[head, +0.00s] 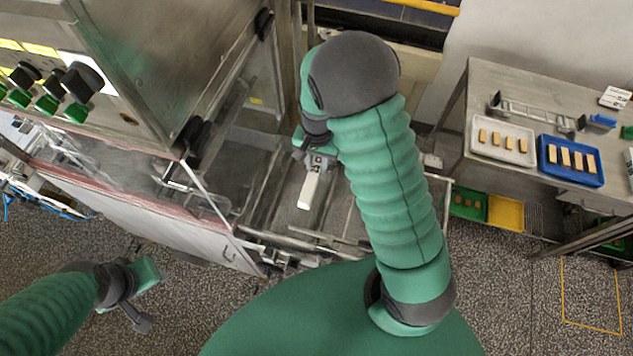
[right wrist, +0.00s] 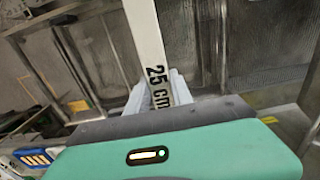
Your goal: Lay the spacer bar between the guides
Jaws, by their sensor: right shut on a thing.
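The spacer bar (head: 309,190) is a pale white bar. My right gripper (head: 318,163) is shut on it and holds it over the metal frame (head: 270,185) beside the machine. In the right wrist view the bar (right wrist: 146,45) extends away from the gripper (right wrist: 152,98) and carries the print "25 cm". Long metal rails run on either side below the bar; I cannot tell which are the guides. The gap between bar and mesh is unclear. My left gripper (head: 143,292) is low at the left, over the floor, apart from the bar; its jaw opening is unclear.
The steel machine housing (head: 165,60) with knobs and a clear panel (head: 240,90) stands left of my right arm. A steel table (head: 480,75) at right holds a white tray (head: 474,146) and a blue tray (head: 543,176) of small bars.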

